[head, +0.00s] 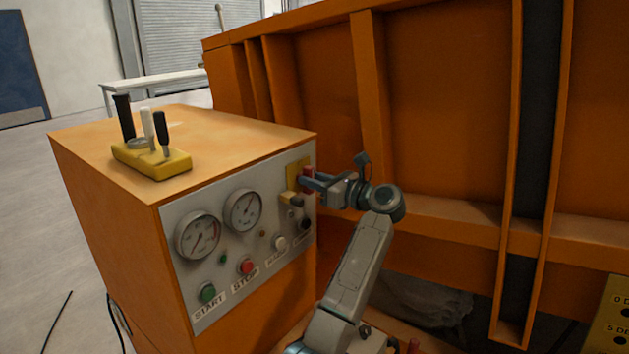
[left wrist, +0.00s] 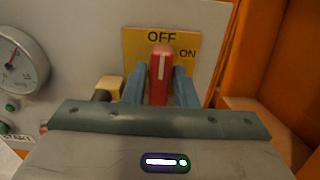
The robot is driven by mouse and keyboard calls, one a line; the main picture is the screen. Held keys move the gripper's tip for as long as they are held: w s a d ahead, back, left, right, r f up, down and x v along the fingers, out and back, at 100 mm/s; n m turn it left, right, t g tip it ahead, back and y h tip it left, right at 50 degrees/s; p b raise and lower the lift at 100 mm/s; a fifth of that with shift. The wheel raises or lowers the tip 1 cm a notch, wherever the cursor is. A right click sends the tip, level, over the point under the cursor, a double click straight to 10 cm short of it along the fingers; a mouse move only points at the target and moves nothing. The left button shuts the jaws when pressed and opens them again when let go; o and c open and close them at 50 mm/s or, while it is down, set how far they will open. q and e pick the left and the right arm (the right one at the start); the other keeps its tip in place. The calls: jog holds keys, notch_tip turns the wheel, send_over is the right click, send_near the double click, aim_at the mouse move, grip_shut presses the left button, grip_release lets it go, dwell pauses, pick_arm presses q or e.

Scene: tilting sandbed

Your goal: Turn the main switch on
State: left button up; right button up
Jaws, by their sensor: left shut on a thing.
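The main switch is a red handle with a white line (left wrist: 161,68) on a yellow plate (left wrist: 132,48) marked OFF at the top and ON at the upper right. In the left wrist view the handle stands upright, its line toward OFF. In the head view the red handle (head: 307,174) shows at the right end of the grey panel, in front of the yellow plate (head: 292,172). My left gripper (left wrist: 160,88) has its blue fingers on both sides of the handle and is shut on it. The handle's lower part is hidden by the gripper. My right gripper is not in view.
The orange cabinet's panel (head: 185,291) carries two gauges (head: 198,235), a green START button (head: 208,292), a red STOP button (head: 247,266) and other knobs close below the switch. A yellow lever box (head: 152,160) sits on top. The orange sandbed wall (head: 446,100) rises close at right.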

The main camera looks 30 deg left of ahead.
pick_arm(q)
jog(key=m+p, duration=0.1)
jog(key=m, duration=0.3)
jog(key=m+p, duration=0.1)
jog(key=m, duration=0.4)
jog(key=m+p, duration=0.1)
jog(key=m, duration=0.3)
jog(key=shift+w+m, duration=0.35)
jog(key=shift+m, duration=0.05)
jog(key=m+p, duration=0.2)
jog(key=m, duration=0.1)
jog(key=shift+f+p, duration=0.2)
jog(key=shift+p, duration=0.15)
jog(key=shift+m, duration=0.4)
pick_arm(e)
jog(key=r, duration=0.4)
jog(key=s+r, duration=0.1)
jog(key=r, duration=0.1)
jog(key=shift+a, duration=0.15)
pick_arm(q)
jog(key=shift+f+p, duration=0.15)
jog(key=shift+p, duration=0.15)
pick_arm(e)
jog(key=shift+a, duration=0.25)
